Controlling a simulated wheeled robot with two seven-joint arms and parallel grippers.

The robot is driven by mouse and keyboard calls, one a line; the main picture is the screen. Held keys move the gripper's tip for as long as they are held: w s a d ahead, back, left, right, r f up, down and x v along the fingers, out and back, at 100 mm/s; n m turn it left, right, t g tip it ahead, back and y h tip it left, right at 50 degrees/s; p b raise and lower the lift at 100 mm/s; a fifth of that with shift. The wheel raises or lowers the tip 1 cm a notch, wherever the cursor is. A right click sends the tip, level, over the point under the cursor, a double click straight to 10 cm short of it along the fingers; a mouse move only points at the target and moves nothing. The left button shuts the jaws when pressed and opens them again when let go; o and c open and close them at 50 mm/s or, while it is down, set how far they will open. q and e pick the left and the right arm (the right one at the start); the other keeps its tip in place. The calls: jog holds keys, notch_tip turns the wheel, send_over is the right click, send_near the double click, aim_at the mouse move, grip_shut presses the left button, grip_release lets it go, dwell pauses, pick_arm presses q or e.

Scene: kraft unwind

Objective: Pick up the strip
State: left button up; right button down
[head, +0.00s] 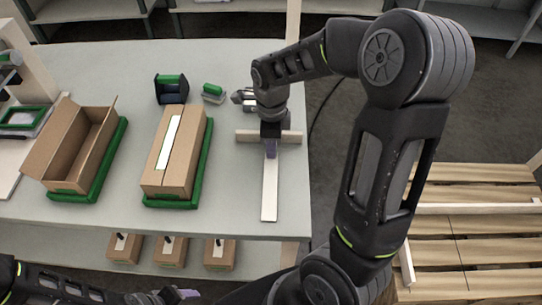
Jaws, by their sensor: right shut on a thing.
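A long white strip (269,198) extends toward the table's front edge from under my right gripper (270,154). The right gripper points down and is shut on the strip's far end, which its fingers partly hide. I cannot tell whether the strip touches the table. Another white strip (168,143) lies along the top of the closed cardboard box (184,165) at the centre. My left gripper (186,295) is at the bottom edge, low and away from the strip; its fingers are too small to read.
An open cardboard box (69,150) stands on a green tray at left. A black and green dispenser (171,88) and a green-handled tool (212,92) stand behind the closed box. Small boxes (172,251) sit below the table. A wooden pallet (470,240) lies at right.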

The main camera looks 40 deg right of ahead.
pick_arm(q)
jog(key=shift+f+b, duration=0.4)
pick_arm(e)
notch_tip(320, 180, up, 10)
jog(key=shift+f, duration=0.1)
dwell(0.4)
